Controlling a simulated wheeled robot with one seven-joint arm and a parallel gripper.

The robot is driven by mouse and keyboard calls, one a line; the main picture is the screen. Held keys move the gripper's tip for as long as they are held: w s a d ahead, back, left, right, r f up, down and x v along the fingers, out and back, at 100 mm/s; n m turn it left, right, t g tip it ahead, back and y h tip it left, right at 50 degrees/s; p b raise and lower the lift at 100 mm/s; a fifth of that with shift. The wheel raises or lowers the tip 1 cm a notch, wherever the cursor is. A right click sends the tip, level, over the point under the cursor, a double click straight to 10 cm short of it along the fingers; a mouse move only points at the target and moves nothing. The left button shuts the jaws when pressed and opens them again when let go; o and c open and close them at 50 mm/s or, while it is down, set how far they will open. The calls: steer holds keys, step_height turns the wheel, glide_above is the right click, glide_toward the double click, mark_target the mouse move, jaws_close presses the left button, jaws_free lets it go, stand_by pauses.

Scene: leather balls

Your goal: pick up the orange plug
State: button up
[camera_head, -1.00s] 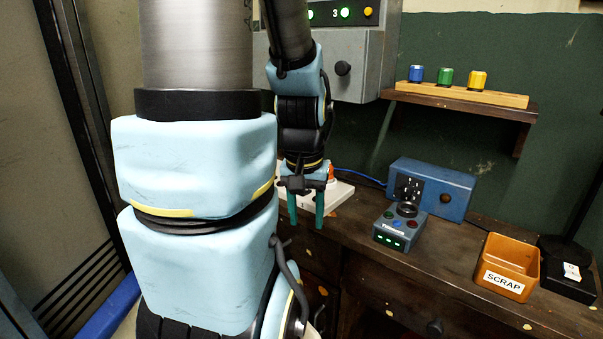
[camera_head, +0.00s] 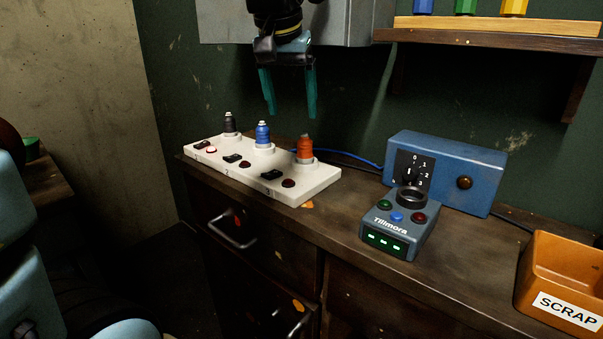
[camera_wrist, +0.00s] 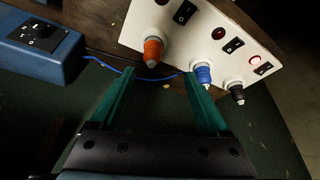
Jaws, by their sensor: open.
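The orange plug (camera_head: 305,150) stands upright in the right-hand socket of a white power strip (camera_head: 318,186) on the wooden bench. A blue plug (camera_head: 263,134) stands in the middle socket and a black plug (camera_head: 229,123) in the left one. My gripper (camera_head: 292,115) is open and empty, pointing down above and behind the strip. In the wrist view the orange plug (camera_wrist: 153,50) lies beyond the fingertips, between their lines, and the blue plug (camera_wrist: 203,74) is close to the right finger's tip. My gripper (camera_wrist: 160,80) touches neither plug as far as I can tell.
A blue box with a dial (camera_head: 470,170) stands right of the strip, with a small grey device (camera_head: 398,232) before it. An orange SCRAP bin (camera_head: 560,285) is at the right. A shelf (camera_head: 500,46) and a grey wall cabinet (camera_head: 350,35) hang above.

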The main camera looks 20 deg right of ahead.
mark_target(304, 138)
steer(key=x, duration=0.3)
steer(key=d+x, duration=0.1)
steer(key=x, duration=0.3)
steer(key=s+x, duration=0.1)
steer(key=x, duration=0.2)
steer(key=shift+w+d+f, duration=0.1)
steer(key=shift+d, duration=0.1)
steer(key=shift+c, duration=0.3)
jaws_close()
